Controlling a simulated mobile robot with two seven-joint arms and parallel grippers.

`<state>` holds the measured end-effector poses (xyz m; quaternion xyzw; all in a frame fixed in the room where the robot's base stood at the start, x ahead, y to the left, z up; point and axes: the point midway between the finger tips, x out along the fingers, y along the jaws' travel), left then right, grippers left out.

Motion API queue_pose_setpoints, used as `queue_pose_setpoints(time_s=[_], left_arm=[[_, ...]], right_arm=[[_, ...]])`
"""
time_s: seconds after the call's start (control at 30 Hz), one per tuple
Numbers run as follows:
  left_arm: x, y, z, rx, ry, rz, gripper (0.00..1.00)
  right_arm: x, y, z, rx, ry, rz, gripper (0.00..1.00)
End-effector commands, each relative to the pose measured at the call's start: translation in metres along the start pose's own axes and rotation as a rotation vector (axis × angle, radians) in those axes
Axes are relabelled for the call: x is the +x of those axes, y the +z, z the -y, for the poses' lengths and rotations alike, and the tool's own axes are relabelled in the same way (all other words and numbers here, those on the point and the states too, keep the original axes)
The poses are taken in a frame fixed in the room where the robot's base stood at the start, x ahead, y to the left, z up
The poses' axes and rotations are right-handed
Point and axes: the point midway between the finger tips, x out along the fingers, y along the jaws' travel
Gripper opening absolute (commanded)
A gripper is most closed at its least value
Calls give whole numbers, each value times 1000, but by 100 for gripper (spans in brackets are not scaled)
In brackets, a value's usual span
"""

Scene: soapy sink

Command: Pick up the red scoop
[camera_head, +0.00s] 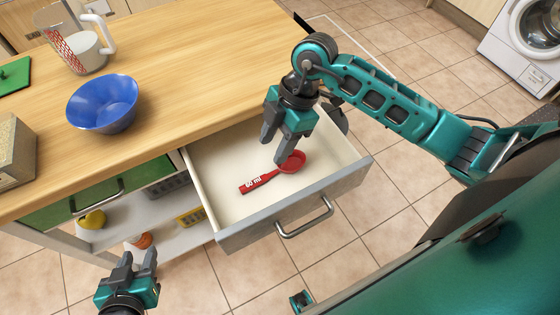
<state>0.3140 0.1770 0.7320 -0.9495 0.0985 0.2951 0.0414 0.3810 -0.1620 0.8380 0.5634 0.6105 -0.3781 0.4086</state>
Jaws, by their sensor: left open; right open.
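The red scoop (262,180) lies flat in the open white drawer (225,151). Its round bowl is at the right end, and its handle, marked "60 ml", points to the lower left. My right gripper (264,152) is open and empty above the drawer, with its fingers pointing down close to the scoop's bowl. I cannot tell how high its fingertips are over the scoop. My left gripper (139,262) is open and empty at the lower left, in front of the lower shelf and away from the scoop.
A blue bowl (103,103), a measuring jug (85,50), a green board (14,76) and a box (12,155) stand on the wooden counter (200,60). The drawer front (290,210) and its handle stick out over the floor. A lower shelf (165,213) holds several items.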

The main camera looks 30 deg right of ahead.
Motion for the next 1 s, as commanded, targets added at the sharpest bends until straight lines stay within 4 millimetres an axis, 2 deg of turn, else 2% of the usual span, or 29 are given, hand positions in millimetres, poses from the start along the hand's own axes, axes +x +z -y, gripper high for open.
queue_pose_setpoints(time_s=[0.03, 0.13, 0.47, 0.7, 0.8, 1.0], left_arm=[[1, 4, 0, -1, 0, 4, 43], [2, 8, -1, -1, 1, 8, 43], [4, 11, -1, -1, 1, 9, 43], [10, 12, 0, 0, 0, -1, 43], [11, 10, 0, 1, 0, -5, 43], [11, 9, 0, 1, 0, -7, 43]], right_arm=[[12, 0, 1, 2, -4, -2, 48], [29, 0, 0, 1, -2, -2, 48], [53, 0, 1, 0, -1, -3, 48], [89, -1, 4, 0, -1, -4, 48], [96, 0, 3, 0, 0, -3, 48], [96, -1, 3, -1, 1, -3, 47]])
